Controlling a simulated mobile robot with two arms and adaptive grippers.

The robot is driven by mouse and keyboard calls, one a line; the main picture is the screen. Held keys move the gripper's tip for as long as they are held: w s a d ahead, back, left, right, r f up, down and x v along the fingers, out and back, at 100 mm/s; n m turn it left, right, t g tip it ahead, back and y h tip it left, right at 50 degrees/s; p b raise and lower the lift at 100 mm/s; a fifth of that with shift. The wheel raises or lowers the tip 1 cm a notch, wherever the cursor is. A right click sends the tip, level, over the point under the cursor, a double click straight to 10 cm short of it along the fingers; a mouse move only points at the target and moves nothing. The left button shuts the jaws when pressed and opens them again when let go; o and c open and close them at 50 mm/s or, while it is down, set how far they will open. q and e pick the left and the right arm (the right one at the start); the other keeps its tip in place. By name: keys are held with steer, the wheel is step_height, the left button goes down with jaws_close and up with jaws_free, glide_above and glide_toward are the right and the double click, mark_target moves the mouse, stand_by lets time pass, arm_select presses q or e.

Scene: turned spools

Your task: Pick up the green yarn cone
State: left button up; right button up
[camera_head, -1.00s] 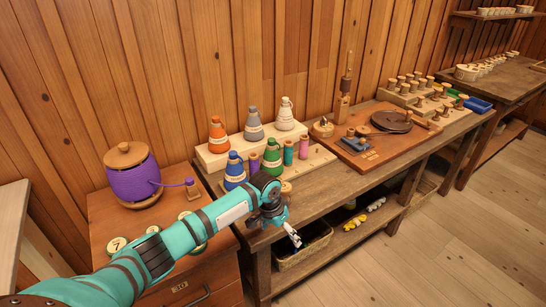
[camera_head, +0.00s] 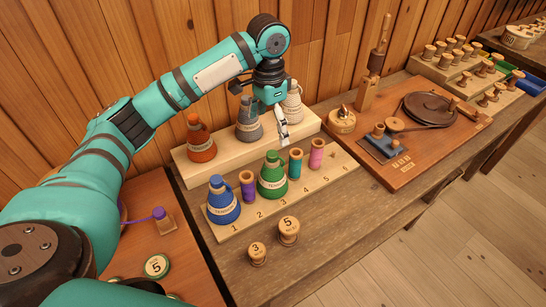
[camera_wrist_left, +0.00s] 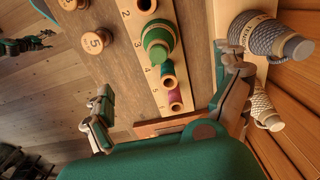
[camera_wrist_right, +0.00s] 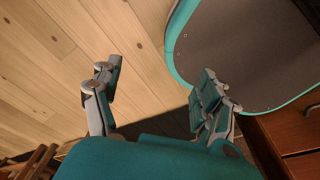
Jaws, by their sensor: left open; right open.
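The green yarn cone (camera_head: 271,178) stands upright on the low front board, between a purple spool and a teal spool. It also shows in the left wrist view (camera_wrist_left: 158,42), seen from above between and beyond my fingers. My left gripper (camera_head: 283,128) is open and empty, above and behind the cone, near the grey cone on the back step. It also shows in the left wrist view (camera_wrist_left: 170,95). My right gripper (camera_wrist_right: 155,90) is open and empty in the right wrist view, over the floor beside my base.
The blue cone (camera_head: 223,203), purple spool (camera_head: 248,187), teal spool (camera_head: 295,163) and pink spool (camera_head: 316,154) share the front board. Orange (camera_head: 200,142), grey (camera_head: 248,122) and white (camera_head: 292,104) cones stand behind. Two numbered spools (camera_head: 288,230) stand in front.

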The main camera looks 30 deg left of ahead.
mark_target(270, 153)
arm_select(q)
steer(key=shift+f, duration=0.45)
steer(key=f, duration=0.1)
steer(key=f+p, duration=0.1)
steer(key=f, duration=0.1)
steer(key=shift+s+f, duration=0.15)
steer(key=shift+s, duration=0.2)
steer(key=f, duration=0.6)
steer(key=shift+w+f+p, duration=0.2)
steer(key=shift+w+p, duration=0.05)
steer(key=shift+p, duration=0.1)
steer(key=shift+f, duration=0.55)
steer(key=f, duration=0.1)
steer(key=f+p, duration=0.1)
steer(key=f, duration=0.2)
steer(key=shift+w+d+f, duration=0.1)
steer(key=shift+d, duration=0.25)
steer(key=shift+f, duration=0.5)
arm_select(e)
steer(key=shift+g, duration=0.3)
steer(key=s+r, duration=0.2)
steer(key=s, duration=0.1)
steer(key=shift+s+d+r, duration=0.2)
steer(key=shift+r, duration=0.2)
